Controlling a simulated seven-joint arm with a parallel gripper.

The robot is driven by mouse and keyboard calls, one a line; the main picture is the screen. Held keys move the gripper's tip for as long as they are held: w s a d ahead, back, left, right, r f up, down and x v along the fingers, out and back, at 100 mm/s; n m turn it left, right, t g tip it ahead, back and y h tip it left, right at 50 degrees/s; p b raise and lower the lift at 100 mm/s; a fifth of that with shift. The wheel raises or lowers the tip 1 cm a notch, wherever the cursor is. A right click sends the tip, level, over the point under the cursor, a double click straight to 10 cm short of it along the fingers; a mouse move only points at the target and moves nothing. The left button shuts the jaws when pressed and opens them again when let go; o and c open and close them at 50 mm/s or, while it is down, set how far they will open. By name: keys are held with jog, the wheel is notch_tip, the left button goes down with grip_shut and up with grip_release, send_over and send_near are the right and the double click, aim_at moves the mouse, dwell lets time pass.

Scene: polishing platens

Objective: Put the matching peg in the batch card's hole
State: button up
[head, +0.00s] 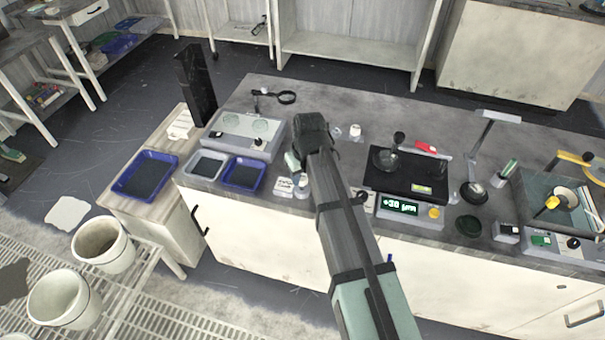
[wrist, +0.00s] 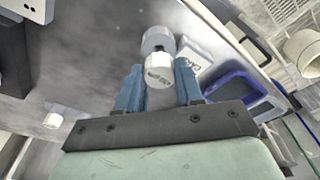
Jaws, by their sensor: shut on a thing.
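My gripper (wrist: 158,85) points down over the bench, and its two blue fingers are shut on a silvery round peg (wrist: 158,72) with small unreadable marking on its end. Another pale metal cylinder (wrist: 157,39) shows just beyond the held peg; I cannot tell whether they touch. It also shows in the head view (head: 303,187), below my gripper (head: 295,164). A white card with dark lettering (wrist: 198,62), likely the batch card, lies beside it and shows in the head view (head: 283,185). Its hole cannot be made out. Another pale peg (wrist: 53,120) stands apart on the bench.
Blue-rimmed trays (head: 243,174) lie left of the card. A light panel (head: 238,133) with a magnifier (head: 286,98) stands behind them. A black gauge plate with a display (head: 397,207) is to the right. The bench's front edge is close to the card.

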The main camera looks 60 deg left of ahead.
jog(key=shift+f, duration=1.4)
jog(key=o, duration=1.1)
notch_tip(320, 180, up, 14)
jog(key=d, duration=0.2)
jog(key=shift+f, duration=0.2)
dwell(0.3)
